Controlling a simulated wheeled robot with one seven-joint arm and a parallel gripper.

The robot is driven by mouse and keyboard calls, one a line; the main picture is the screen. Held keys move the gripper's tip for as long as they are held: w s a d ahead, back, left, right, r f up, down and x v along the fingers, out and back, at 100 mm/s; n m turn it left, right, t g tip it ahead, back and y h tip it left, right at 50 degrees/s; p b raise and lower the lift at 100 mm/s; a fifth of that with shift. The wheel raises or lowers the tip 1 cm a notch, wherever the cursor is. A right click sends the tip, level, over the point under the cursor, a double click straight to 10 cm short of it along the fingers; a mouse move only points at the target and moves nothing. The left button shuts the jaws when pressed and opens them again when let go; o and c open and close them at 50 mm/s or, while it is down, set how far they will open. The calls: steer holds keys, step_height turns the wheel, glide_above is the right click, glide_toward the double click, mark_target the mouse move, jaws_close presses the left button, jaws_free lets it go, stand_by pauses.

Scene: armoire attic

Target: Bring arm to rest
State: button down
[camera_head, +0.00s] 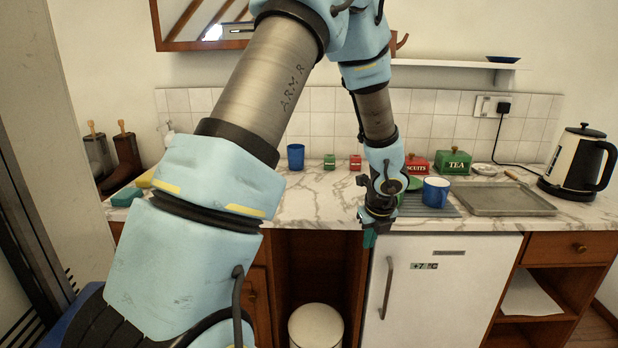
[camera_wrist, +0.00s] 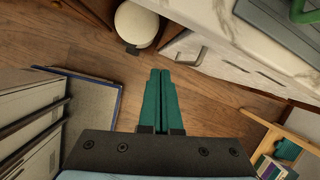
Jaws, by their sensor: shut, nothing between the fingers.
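My arm reaches from the left foreground up over the top of the head view and down toward the counter. My gripper (camera_head: 370,238) hangs just in front of the counter's front edge, near the upper left of the white fridge door (camera_head: 445,285). In the wrist view my gripper (camera_wrist: 160,75) shows two teal fingers pressed together, with nothing between them. They point over the wooden floor (camera_wrist: 210,100).
The marble counter (camera_head: 310,205) holds a blue mug (camera_head: 436,192), a metal tray (camera_head: 495,199), a green tea tin (camera_head: 454,161) and a kettle (camera_head: 578,165). A white bin (camera_head: 316,327) stands below, also in the wrist view (camera_wrist: 136,24). A bookshelf (camera_wrist: 285,140) stands at right there.

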steer(key=s+a+r+n+g+y, duration=0.1)
steer(key=s+a+r+n, duration=0.15)
steer(key=a+n, duration=0.6)
steer(key=s+a+r+n, duration=0.1)
steer(key=a+r+n, duration=0.3)
steer(key=a+n, duration=0.45)
steer(key=s+a+r+n+g+h, duration=0.1)
steer(key=s+a+r+n, duration=0.2)
steer(key=s+a+n, duration=0.5)
steer(key=a+n, duration=0.1)
steer(key=n, duration=0.6)
steer(key=shift+a+r, duration=0.2)
steer(key=shift+r, duration=0.15)
steer(key=shift+s, duration=0.1)
